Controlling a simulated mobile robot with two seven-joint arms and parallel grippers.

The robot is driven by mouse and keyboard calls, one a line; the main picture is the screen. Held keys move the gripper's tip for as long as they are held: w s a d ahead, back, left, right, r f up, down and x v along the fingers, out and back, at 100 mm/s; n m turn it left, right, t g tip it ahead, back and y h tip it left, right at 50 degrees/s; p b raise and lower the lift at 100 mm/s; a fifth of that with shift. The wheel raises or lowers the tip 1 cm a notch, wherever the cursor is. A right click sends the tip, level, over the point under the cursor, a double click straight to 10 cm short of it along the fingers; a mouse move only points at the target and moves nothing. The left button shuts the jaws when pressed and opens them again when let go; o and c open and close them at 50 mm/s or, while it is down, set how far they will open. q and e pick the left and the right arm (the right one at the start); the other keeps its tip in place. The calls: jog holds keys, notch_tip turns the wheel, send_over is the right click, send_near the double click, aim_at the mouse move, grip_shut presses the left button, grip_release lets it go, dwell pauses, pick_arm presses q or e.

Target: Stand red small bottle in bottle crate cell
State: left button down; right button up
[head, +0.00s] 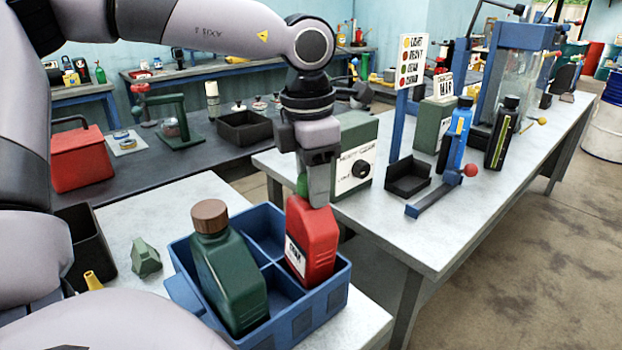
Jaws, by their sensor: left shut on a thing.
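The red small bottle (312,240) has a white label and is upright at the right rear cell of the blue bottle crate (313,307). Its lower part is hidden behind the crate wall and divider, so I cannot tell whether it touches the floor of the cell. My left gripper (318,192) points down and is shut on the top of the red bottle. A green bottle with a brown cap (228,270) stands in the front left part of the crate. The other cells I can see into look empty. My right gripper is not in view.
A dark bin (85,245), a small green block (146,257) and a yellow cone (93,281) are left of the crate.

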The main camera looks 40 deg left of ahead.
aim_at(306, 201)
pick_arm(q)
jog(key=f, duration=0.1)
jog(key=s+f, duration=0.1)
jog(key=f, duration=0.1)
jog(key=shift+s+g, duration=0.2)
jog(key=shift+g, duration=0.2)
jog(key=c, duration=0.6)
grip_release()
jog(key=shift+t, duration=0.5)
jog(key=r, duration=0.3)
jog(key=w+r, duration=0.1)
jog(key=r, duration=0.6)
jog(key=shift+w, duration=0.15)
